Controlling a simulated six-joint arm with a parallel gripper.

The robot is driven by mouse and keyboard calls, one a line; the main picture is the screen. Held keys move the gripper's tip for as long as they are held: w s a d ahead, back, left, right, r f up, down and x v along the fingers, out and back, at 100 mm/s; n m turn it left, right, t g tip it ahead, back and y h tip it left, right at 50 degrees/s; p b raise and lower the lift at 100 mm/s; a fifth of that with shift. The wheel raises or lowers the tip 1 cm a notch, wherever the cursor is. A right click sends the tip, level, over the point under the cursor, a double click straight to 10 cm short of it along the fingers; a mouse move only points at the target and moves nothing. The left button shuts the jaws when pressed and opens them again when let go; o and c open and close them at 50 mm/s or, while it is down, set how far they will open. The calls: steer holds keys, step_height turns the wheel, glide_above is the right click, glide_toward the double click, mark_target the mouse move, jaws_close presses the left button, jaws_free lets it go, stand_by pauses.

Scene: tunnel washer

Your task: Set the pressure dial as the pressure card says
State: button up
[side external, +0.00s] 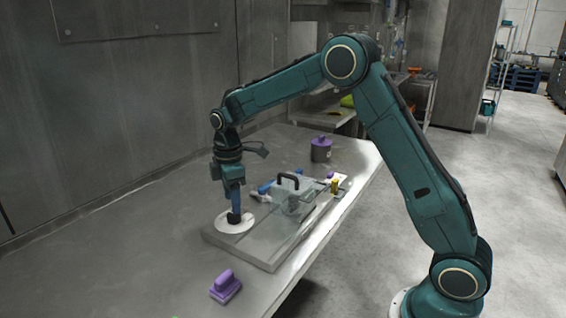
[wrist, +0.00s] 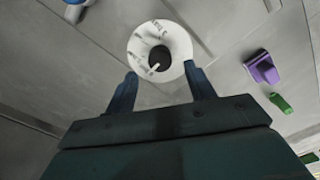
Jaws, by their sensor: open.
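The pressure dial (side external: 224,228) is a white disc on the left end of a low grey panel. It also shows in the wrist view (wrist: 178,38), with a dark round knob (wrist: 160,54) at its centre. A short white pointer mark on the knob points down and slightly left in that view. Small markings ring the disc, too small to read surely. My gripper (wrist: 160,70) is open, its fingers spread on either side of the knob in the picture. In the side view my gripper (side external: 235,213) points down right over the dial. I cannot identify the pressure card surely.
A clear cover with a black handle (side external: 289,177) stands on the panel (side external: 250,250) right of the dial. A purple brush (side external: 226,287) lies in front, and a purple-lidded pot (side external: 321,150) stands behind. The table's left part is clear.

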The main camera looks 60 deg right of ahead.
mark_target(234, 217)
steer(key=shift+f, duration=1.95)
steer(key=c, duration=1)
